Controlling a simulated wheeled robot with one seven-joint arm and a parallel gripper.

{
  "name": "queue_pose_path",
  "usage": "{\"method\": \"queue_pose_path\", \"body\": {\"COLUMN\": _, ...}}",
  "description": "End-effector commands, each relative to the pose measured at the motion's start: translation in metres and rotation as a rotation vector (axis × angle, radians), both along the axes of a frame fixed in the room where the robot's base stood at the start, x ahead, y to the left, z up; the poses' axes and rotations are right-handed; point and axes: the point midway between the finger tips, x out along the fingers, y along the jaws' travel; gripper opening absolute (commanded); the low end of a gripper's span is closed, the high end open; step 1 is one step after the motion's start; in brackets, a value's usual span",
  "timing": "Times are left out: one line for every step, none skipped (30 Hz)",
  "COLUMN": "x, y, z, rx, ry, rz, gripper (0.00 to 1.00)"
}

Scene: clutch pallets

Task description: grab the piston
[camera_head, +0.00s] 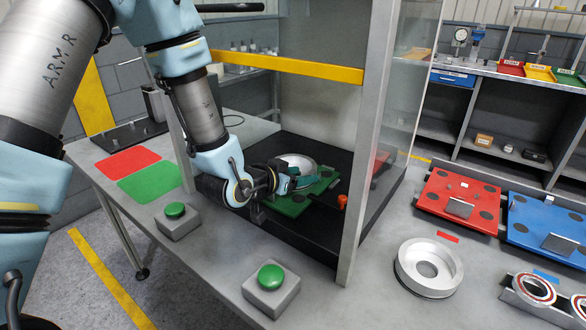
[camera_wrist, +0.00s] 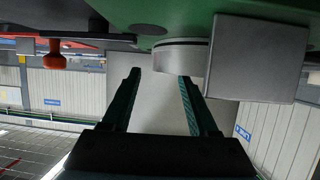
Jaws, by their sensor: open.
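A silver round part (camera_head: 297,163), which looks like the piston, sits on a green pallet (camera_head: 327,180) inside the press frame. My gripper (camera_head: 295,180) is beside it at its near side, level with the pallet. In the wrist view, which looks upside down, the two green fingers of my gripper (camera_wrist: 159,76) are apart with nothing clamped between them. The silver part (camera_wrist: 182,57) shows just beyond the fingertips, nearer the right one. The green pallet (camera_wrist: 190,12) is at the top. In the head view my gripper hides part of the pallet.
A frame post (camera_head: 362,140) and a yellow bar (camera_head: 290,68) bound the space. An orange knob (camera_head: 342,201) stands near the pallet; a grey block (camera_wrist: 258,57) is close to the right finger. Green buttons (camera_head: 271,276), a silver ring (camera_head: 428,266), and red (camera_head: 459,202) and blue (camera_head: 545,232) pallets lie outside.

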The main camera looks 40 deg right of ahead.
Motion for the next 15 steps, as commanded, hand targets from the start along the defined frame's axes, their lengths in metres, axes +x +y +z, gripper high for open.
{"method": "queue_pose_path", "body": {"x": 0.0, "y": -0.005, "z": 0.0, "rx": 0.002, "ry": 0.002, "rz": -0.001, "gripper": 0.6}}
{"method": "queue_pose_path", "body": {"x": 0.001, "y": -0.01, "z": -0.002, "rx": 0.001, "ry": 0.002, "rz": -0.001, "gripper": 0.6}}
{"method": "queue_pose_path", "body": {"x": 0.002, "y": -0.014, "z": -0.003, "rx": 0.001, "ry": 0.001, "rz": -0.001, "gripper": 0.6}}
{"method": "queue_pose_path", "body": {"x": 0.003, "y": -0.016, "z": -0.005, "rx": 0.001, "ry": 0.001, "rz": 0.0, "gripper": 0.6}}
{"method": "queue_pose_path", "body": {"x": 0.004, "y": -0.018, "z": -0.006, "rx": 0.001, "ry": 0.001, "rz": 0.0, "gripper": 0.6}}
{"method": "queue_pose_path", "body": {"x": 0.004, "y": -0.021, "z": -0.007, "rx": 0.001, "ry": 0.0, "rz": 0.0, "gripper": 0.6}}
{"method": "queue_pose_path", "body": {"x": 0.005, "y": -0.022, "z": -0.008, "rx": 0.0, "ry": 0.0, "rz": 0.0, "gripper": 0.6}}
{"method": "queue_pose_path", "body": {"x": 0.005, "y": -0.023, "z": -0.009, "rx": 0.0, "ry": 0.0, "rz": 0.001, "gripper": 0.6}}
{"method": "queue_pose_path", "body": {"x": 0.005, "y": -0.023, "z": -0.01, "rx": 0.0, "ry": 0.0, "rz": 0.001, "gripper": 0.6}}
{"method": "queue_pose_path", "body": {"x": 0.005, "y": -0.023, "z": -0.01, "rx": 0.0, "ry": 0.0, "rz": 0.001, "gripper": 0.6}}
{"method": "queue_pose_path", "body": {"x": 0.005, "y": -0.023, "z": -0.01, "rx": 0.0, "ry": 0.0, "rz": 0.001, "gripper": 0.6}}
{"method": "queue_pose_path", "body": {"x": 0.005, "y": -0.023, "z": -0.01, "rx": 0.0, "ry": 0.0, "rz": 0.001, "gripper": 0.6}}
{"method": "queue_pose_path", "body": {"x": 0.005, "y": -0.023, "z": -0.01, "rx": 0.0, "ry": 0.0, "rz": 0.001, "gripper": 0.6}}
{"method": "queue_pose_path", "body": {"x": 0.005, "y": -0.023, "z": -0.01, "rx": 0.0, "ry": 0.0, "rz": 0.001, "gripper": 0.6}}
{"method": "queue_pose_path", "body": {"x": 0.005, "y": -0.023, "z": -0.01, "rx": 0.0, "ry": 0.0, "rz": 0.0, "gripper": 0.58}}
